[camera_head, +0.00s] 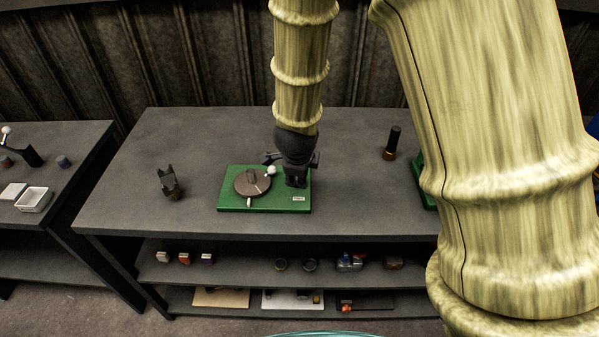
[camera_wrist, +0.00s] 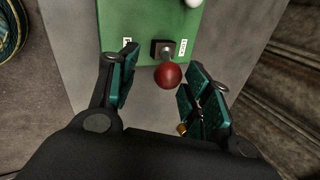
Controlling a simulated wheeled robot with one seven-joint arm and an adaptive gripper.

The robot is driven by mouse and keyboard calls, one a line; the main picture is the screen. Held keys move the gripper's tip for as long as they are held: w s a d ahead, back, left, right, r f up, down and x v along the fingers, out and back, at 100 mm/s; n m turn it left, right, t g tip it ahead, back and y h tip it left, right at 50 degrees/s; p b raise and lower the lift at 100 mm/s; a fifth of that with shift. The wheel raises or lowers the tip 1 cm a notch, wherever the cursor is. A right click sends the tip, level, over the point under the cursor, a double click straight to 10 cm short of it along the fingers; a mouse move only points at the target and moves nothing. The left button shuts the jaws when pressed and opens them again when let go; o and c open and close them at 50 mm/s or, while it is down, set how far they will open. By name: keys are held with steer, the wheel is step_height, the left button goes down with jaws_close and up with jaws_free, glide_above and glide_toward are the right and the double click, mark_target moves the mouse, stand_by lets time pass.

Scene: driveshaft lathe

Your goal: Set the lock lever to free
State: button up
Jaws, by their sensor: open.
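The lock lever shows in the wrist view as a red ball knob (camera_wrist: 168,76) beside a dark square block (camera_wrist: 156,48) on a green plate (camera_wrist: 150,15). White labels sit on either side of the block; I cannot read them surely. My gripper (camera_wrist: 160,66) is open, with one finger left and one right of the red knob; contact is not evident. In the head view my gripper (camera_head: 297,183) is over the right end of the green plate (camera_head: 230,204) and hides the red knob. A brown round disc (camera_head: 246,184) with a white ball (camera_head: 271,170) is left of it.
The plate lies on a grey workbench (camera_head: 125,200). A dark forked part (camera_head: 169,184) stands at the left and a black-handled item (camera_head: 392,143) at the right. Small parts lie on shelves below. My arm covers the right side of the head view.

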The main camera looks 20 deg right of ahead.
steer(key=v, duration=1.1)
steer(key=shift+s, duration=0.1)
stand_by(0.4)
steer(key=s+d+f+n+g+y+p, duration=0.1)
steer(key=s+d+f+n+g, duration=0.2)
steer(key=s+f+n, duration=0.5)
steer(key=s+d+f+n+g+y+p, duration=0.1)
steer(key=s+d+f+n+g, duration=0.3)
steer(key=s+f, duration=0.8)
steer(key=s+a+f+n, duration=0.1)
steer(key=s+f+n, duration=0.1)
steer(key=f+n, duration=0.2)
steer(key=s+a+f+n+t+b, duration=0.1)
steer(key=s+a+f+n, duration=0.1)
steer(key=f, duration=0.7)
steer(key=s+a+f+n+t+b, duration=0.1)
steer(key=s+f+n, duration=0.3)
steer(key=f, duration=0.3)
steer(key=shift+a+f+n, duration=0.25)
steer(key=shift+a+n, duration=0.05)
steer(key=shift+n, duration=0.6)
